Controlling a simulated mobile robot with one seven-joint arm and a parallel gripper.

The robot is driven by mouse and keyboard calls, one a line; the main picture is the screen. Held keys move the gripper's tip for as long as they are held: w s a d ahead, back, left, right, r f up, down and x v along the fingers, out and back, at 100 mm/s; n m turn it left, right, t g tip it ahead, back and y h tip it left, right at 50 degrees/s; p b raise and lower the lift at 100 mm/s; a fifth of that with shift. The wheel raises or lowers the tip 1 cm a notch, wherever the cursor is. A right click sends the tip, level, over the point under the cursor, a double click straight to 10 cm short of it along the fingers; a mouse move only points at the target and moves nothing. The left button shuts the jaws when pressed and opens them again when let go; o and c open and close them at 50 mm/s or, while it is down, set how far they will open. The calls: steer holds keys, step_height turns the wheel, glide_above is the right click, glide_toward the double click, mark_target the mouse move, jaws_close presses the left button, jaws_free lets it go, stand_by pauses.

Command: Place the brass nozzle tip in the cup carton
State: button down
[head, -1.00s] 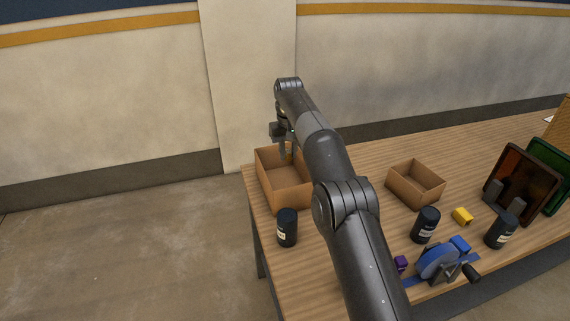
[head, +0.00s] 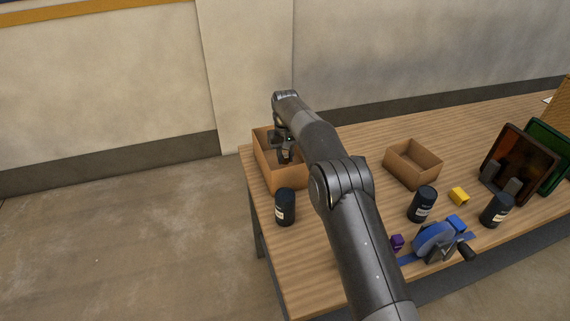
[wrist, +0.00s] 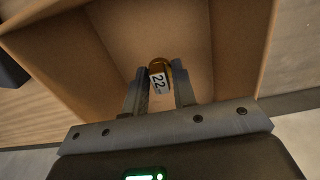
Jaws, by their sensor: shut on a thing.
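The brass nozzle tip (wrist: 159,67) shows in the wrist view between my fingertips, with a white label reading "22". My gripper (wrist: 160,88) is shut on it. The cup carton, an open cardboard box (head: 266,168), stands at the left end of the table. My gripper (head: 286,155) is over and partly inside this carton in the head view. In the wrist view the carton's inner walls (wrist: 110,30) surround the nozzle tip. The gap between the tip and the carton floor cannot be told. The nozzle tip is hidden in the head view.
A black canister (head: 285,207) stands just in front of the carton. A second cardboard box (head: 413,164) stands farther right.

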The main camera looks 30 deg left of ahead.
mark_target(286, 155)
steer(key=shift+f, duration=2.4)
steer(key=shift+f, duration=0.1)
steer(key=c, duration=1.2)
jaws_free()
step_height(286, 155, up, 12)
steer(key=shift+r, duration=0.1)
